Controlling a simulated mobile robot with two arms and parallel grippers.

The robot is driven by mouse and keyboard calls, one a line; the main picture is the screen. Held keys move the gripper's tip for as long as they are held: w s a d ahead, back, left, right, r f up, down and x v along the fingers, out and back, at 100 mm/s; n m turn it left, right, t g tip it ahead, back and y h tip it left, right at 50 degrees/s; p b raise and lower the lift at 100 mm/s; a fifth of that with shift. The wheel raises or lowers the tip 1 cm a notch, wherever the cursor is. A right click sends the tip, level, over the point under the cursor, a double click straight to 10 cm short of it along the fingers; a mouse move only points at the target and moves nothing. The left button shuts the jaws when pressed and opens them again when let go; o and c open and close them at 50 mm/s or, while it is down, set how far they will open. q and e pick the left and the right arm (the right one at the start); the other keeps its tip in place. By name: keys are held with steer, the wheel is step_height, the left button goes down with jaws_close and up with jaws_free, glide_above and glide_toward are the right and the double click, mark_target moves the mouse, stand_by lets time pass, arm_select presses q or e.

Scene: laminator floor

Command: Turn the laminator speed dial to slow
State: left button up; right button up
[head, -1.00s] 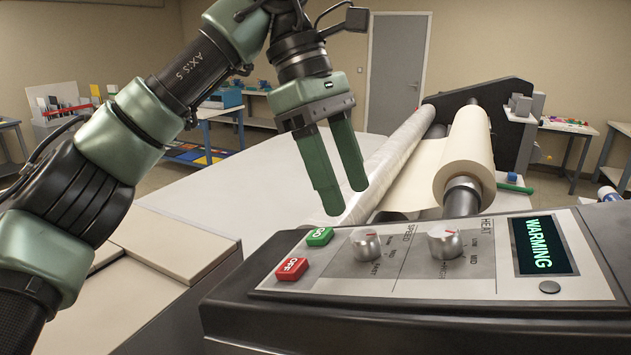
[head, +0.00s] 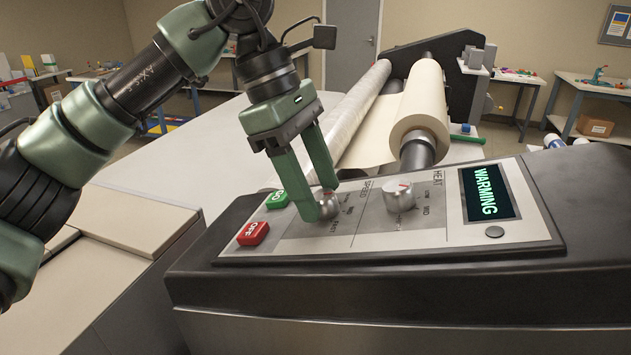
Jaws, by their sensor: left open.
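The laminator's control panel (head: 385,235) lies at the front of the machine. The silver speed dial (head: 328,205) is on its left half, with printed speed marks to its right. My left gripper (head: 319,203) points down at the speed dial with its green fingers open. One finger is left of the dial and the other is behind it, partly hidden; I cannot tell whether they touch it. The dial's pointer is hard to make out behind the finger. My right gripper is out of view.
The green GO button (head: 277,199) and red OFF button (head: 253,233) sit close left of the fingers. The silver heat dial (head: 398,197) is to the right.

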arm_select(q)
jaws_close()
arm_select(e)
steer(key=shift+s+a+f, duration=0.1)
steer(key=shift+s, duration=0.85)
arm_select(q)
steer(key=shift+n, duration=0.6)
steer(key=n+b, duration=0.1)
steer(key=n, duration=0.7)
steer(key=shift+b, duration=0.3)
steer(key=shift+n, duration=1.4)
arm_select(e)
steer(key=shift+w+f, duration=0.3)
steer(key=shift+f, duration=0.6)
